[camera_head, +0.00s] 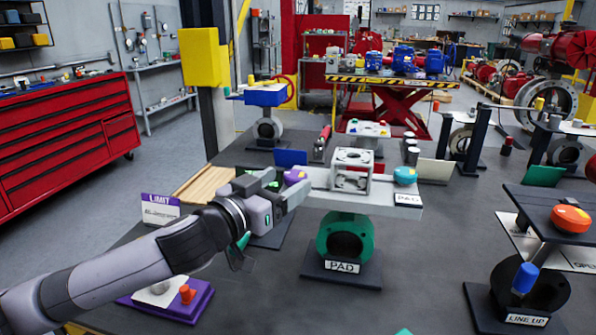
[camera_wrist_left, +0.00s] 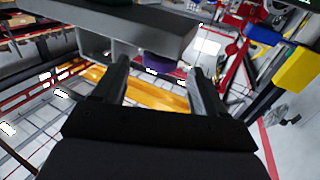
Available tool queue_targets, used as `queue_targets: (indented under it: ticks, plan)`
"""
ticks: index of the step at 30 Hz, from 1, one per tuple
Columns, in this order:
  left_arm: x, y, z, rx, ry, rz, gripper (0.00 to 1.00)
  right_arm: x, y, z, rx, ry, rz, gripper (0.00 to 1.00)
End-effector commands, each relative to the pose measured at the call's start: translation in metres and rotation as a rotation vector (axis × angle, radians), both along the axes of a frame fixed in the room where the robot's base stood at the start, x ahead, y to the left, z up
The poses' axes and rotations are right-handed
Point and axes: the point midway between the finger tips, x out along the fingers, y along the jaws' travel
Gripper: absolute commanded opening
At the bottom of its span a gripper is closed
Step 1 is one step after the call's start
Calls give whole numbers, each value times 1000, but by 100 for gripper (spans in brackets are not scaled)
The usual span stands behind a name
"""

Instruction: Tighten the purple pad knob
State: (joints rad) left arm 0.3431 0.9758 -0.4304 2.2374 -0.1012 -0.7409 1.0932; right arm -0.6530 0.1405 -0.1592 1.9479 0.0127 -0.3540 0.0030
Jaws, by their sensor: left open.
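The purple pad knob (camera_head: 294,177) is at the left end of a grey plate (camera_head: 389,186) on top of the green valve body labelled PAD (camera_head: 343,238). My left gripper (camera_head: 291,186) reaches in from the left, with its fingers close to the knob and partly in front of it. In the left wrist view, the purple knob (camera_wrist_left: 160,63) shows beyond the gap between the two spread fingers (camera_wrist_left: 160,83), under the edge of the plate. The fingers are open, and no grip on the knob shows. My right gripper is not in view.
A square metal frame (camera_head: 351,171) and a teal knob (camera_head: 405,175) sit on the plate, right of the purple knob. A LIMIT sign (camera_head: 160,209) and a purple base (camera_head: 172,300) are at the left. The LINE UP stand (camera_head: 527,319) is at the right.

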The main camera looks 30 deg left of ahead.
Motion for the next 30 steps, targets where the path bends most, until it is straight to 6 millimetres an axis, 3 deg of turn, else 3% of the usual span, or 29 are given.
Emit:
queue_targets:
  ticks: [9,22,23,27,30]
  plan:
    - [35,-5,2,0,-1,2,72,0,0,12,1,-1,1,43]
    - [42,-6,0,0,0,0,72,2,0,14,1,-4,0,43]
    - [42,-6,0,0,0,0,65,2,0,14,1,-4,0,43]
    - [42,-6,0,0,1,0,21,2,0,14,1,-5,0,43]
    - [42,-6,0,0,1,0,21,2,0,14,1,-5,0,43]
